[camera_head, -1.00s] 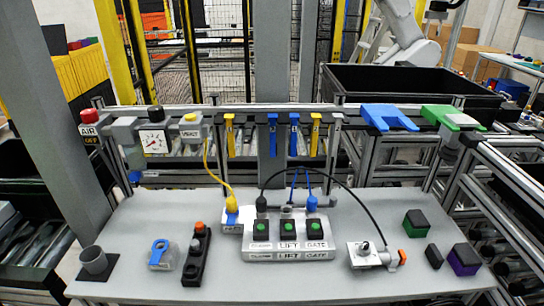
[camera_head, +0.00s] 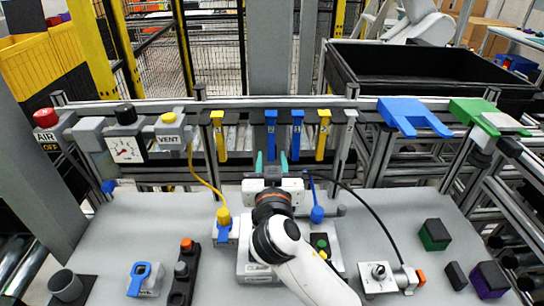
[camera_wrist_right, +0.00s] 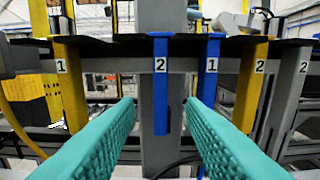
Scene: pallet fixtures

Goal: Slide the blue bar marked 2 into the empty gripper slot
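The blue bar marked 2 (camera_wrist_right: 161,85) hangs upright from the rack, the left of two blue bars; it also shows in the head view (camera_head: 271,130). The blue bar marked 1 (camera_wrist_right: 209,75) hangs just to its right. My right gripper (camera_head: 271,160) is open and empty, its teal fingers pointing at the rack. In the right wrist view, bar 2 stands in the gap between these fingers (camera_wrist_right: 160,104), and I see no contact. My left gripper is in no view. I cannot tell which place is the empty gripper slot.
Yellow bars (camera_head: 219,135) (camera_head: 322,135) and a grey bar (camera_head: 347,135) hang beside the blue ones. My right arm covers much of the button box (camera_head: 252,272). A black cable (camera_head: 385,222) arches to a metal fixture (camera_head: 381,272). A blue forked piece (camera_head: 412,117) sits at right.

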